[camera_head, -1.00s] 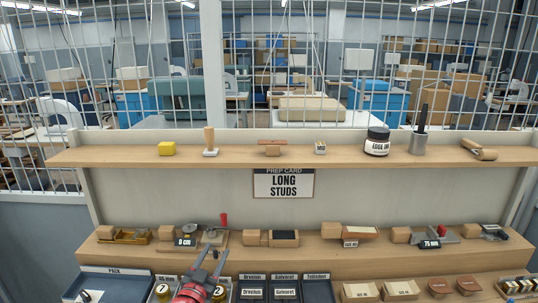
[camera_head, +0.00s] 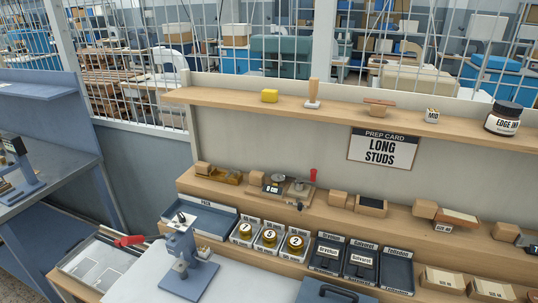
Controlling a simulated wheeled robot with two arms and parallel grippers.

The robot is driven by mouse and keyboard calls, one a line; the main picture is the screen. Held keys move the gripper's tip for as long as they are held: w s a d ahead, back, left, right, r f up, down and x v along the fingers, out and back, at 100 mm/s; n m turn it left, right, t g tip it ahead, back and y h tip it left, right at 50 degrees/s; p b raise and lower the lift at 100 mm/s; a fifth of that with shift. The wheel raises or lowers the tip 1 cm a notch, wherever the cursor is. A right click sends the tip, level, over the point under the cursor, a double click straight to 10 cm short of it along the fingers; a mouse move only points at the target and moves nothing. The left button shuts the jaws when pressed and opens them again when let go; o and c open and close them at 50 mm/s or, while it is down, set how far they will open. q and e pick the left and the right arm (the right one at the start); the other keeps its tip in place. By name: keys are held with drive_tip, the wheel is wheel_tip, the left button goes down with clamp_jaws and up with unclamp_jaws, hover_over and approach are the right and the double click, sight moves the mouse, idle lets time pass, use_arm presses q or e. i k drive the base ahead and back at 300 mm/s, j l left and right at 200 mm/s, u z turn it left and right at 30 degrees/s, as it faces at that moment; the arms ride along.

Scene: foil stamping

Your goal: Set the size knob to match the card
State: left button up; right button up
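The prep card (camera_head: 383,149) hangs on the back panel below the upper shelf and reads "LONG STUDS". A blue-grey bench press (camera_head: 186,262) with a red handle (camera_head: 130,240) stands on the work surface at the lower left. I cannot make out a size knob for certain. A small device with a dark display (camera_head: 271,188) sits on the lower shelf beside a metal tool with a red knob (camera_head: 313,174); its reading is too small to be sure of. Neither of my grippers shows in this view.
Three round containers marked 7, 5 and 2 (camera_head: 268,237) sit in trays. Dark labelled trays (camera_head: 364,262) stand to their right. A blue tray (camera_head: 205,213) lies at left. Wooden blocks line the lower shelf. The pale work surface (camera_head: 240,280) is partly clear.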

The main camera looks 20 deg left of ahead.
sight(182, 217)
drive_tip(key=k+j+u, duration=0.15)
drive_tip(key=u, duration=0.35)
drive_tip(key=k+j+u, duration=0.15)
drive_tip(key=u, duration=0.3)
drive_tip(key=j, duration=0.1)
